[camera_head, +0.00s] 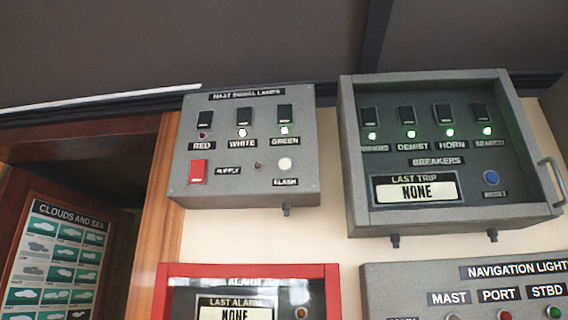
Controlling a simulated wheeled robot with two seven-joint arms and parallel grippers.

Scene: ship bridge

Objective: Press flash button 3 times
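The flash button (285,164) is a round whitish button at the lower right of the grey mast signal lamps box (310,187), above a label reading FLASH. Above it on the same box are three black rocker switches labelled RED, WHITE (244,117) and GREEN (285,115). The white lamp (242,132) and green lamp (284,131) are lit; the red lamp (203,135) looks dark. A red supply switch (198,172) sits at the lower left of the box. Neither of my grippers is in view.
A grey breakers box (347,150) with a handle (551,178) is mounted to the right. A red-framed alarm panel (333,290) is below, and a navigation lights panel (400,278) at lower right. A clouds and sea poster (62,260) hangs at left.

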